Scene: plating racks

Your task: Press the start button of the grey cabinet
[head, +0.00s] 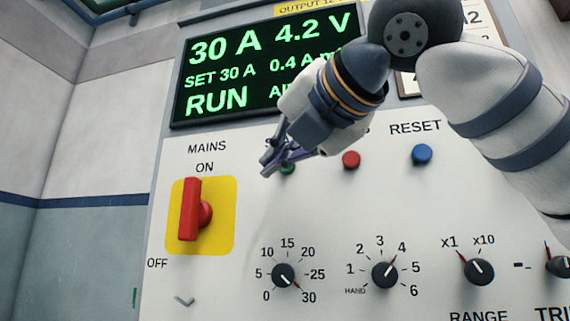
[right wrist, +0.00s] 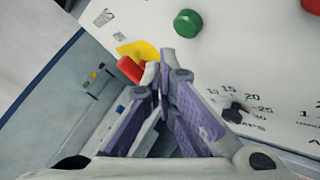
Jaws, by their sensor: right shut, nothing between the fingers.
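The grey cabinet (head: 320,220) fills most of the head view, its panel facing me. Its green button (head: 288,168) is partly hidden behind my right gripper (head: 268,167), and its label is covered by the arm. The green button (right wrist: 187,23) shows whole in the right wrist view, above the fingertips. My right gripper (right wrist: 160,75) is shut and empty, with its tips apart from the button in that view. The display (head: 225,80) reads 30 A, 4.2 V and RUN. My left gripper is not in view.
A red button (head: 351,160) and a blue RESET button (head: 422,154) sit to the right of the green one. The red MAINS switch handle (head: 190,210) stands upright on a yellow plate (head: 222,240) at the left. Several black knobs (head: 283,275) line the lower panel.

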